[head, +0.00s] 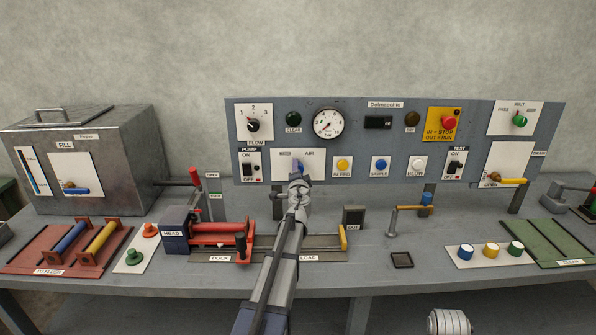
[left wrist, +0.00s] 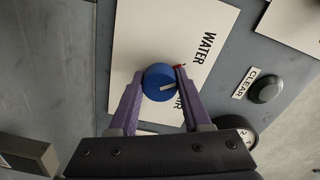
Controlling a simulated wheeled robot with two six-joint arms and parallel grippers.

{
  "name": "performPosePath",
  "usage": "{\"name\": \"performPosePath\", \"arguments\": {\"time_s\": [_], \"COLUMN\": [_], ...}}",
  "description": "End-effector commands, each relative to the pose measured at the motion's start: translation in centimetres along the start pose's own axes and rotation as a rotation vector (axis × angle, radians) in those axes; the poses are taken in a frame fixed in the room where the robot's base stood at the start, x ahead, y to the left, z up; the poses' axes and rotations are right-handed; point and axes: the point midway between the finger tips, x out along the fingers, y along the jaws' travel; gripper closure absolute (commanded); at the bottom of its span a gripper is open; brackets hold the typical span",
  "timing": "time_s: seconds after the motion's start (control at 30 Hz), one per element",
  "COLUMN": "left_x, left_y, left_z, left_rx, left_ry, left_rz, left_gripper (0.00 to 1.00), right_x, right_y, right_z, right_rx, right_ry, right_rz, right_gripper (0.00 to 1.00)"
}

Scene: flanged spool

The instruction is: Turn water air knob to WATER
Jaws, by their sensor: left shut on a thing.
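The water air knob (head: 298,166) is blue and sits on a white plate on the upright grey panel, with WATER at the plate's left and AIR at its right in the head view. My left gripper (head: 297,174) reaches up to it and hides part of the plate. In the left wrist view my left gripper (left wrist: 153,85) has its two purple fingers shut on the round knob (left wrist: 158,80), one on each side. A short white line shows on the knob face, lying between the WATER and AIR words. A finger partly covers AIR. My right gripper is not in view.
The control panel (head: 385,107) carries a gauge (head: 328,123), switches and several buttons. A red roller fixture (head: 215,238) stands left of my left arm, and a crank (head: 408,208) stands to its right. A metal tank (head: 110,150) is at the left.

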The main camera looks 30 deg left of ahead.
Motion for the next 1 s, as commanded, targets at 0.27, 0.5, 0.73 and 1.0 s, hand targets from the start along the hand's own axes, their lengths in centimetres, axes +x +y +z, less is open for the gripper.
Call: {"name": "performPosePath", "arguments": {"time_s": [0.27, 0.5, 0.73, 1.0], "left_x": [-0.1, -0.08, -0.04, -0.72], "left_y": [0.03, 0.03, 0.02, 0.01], "left_z": [0.04, 0.03, 0.01, 0.02], "left_rx": [-0.007, -0.005, -0.004, -0.003], "left_ry": [-0.001, 0.0, 0.0, 0.0], "left_rz": [0.0, 0.0, 0.0, 0.0], "left_gripper": [1.0, 0.34, 0.22, 0.22], "right_x": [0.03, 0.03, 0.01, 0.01], "right_y": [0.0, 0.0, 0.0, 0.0], "right_z": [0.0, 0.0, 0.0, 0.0], "right_rx": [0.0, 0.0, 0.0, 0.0], "right_ry": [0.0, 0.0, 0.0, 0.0], "right_rz": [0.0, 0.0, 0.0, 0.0], "right_gripper": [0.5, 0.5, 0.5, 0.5]}}
